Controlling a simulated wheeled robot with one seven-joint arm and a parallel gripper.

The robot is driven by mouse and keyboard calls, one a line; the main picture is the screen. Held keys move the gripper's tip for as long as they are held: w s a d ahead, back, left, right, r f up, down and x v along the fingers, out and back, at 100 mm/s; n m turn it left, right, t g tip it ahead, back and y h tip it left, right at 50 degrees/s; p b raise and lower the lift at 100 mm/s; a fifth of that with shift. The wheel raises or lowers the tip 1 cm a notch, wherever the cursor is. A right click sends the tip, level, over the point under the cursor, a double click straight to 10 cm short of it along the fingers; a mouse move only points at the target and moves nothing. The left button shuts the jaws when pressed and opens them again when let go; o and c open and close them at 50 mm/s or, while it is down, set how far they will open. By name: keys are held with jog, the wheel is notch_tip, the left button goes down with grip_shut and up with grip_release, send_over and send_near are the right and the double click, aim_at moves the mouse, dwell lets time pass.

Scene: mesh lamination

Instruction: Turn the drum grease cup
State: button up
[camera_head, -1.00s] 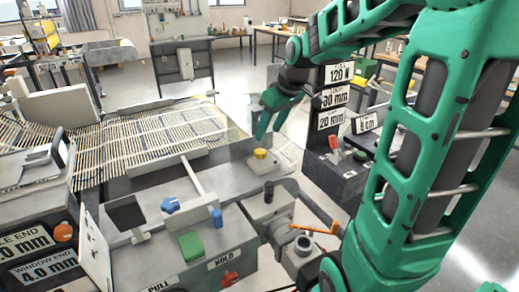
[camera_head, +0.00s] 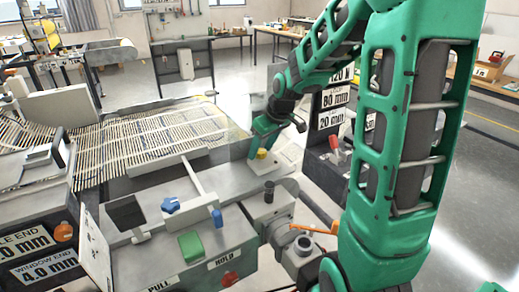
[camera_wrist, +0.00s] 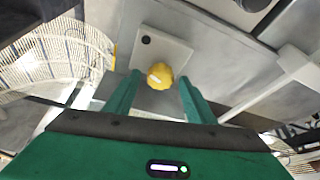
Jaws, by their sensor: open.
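The drum grease cup is a yellow knob-like cap (camera_head: 261,154) on a pale plate (camera_head: 284,163) at the far end of the grey machine housing. My gripper (camera_head: 256,157) is just at it in the head view and hides part of it. In the wrist view the yellow cap (camera_wrist: 160,76) has a scalloped edge and a pale mark. It sits between the tips of my two open green fingers (camera_wrist: 159,86), with a gap on each side. I cannot tell how far above the cap the fingertips are.
A blue star knob (camera_head: 170,205), a green button (camera_head: 191,246) and a red knob (camera_head: 230,279) sit on the nearer housing. An orange lever (camera_head: 315,229) and a dark post (camera_head: 269,190) stand nearby. The wire mesh (camera_head: 150,140) spreads to the left.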

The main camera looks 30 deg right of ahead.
jog(key=c, duration=1)
jog(key=m+h, duration=0.1)
jog(key=m, duration=0.2)
jog(key=shift+a, duration=0.2)
jog(key=shift+c, duration=0.2)
jog(key=shift+m+h, duration=0.3)
jog(key=shift+m, duration=0.4)
jog(key=o, duration=1)
jog(key=shift+o, duration=0.2)
jog(key=v, duration=1)
jog(key=shift+s+r, duration=0.2)
jog(key=shift+r, duration=0.1)
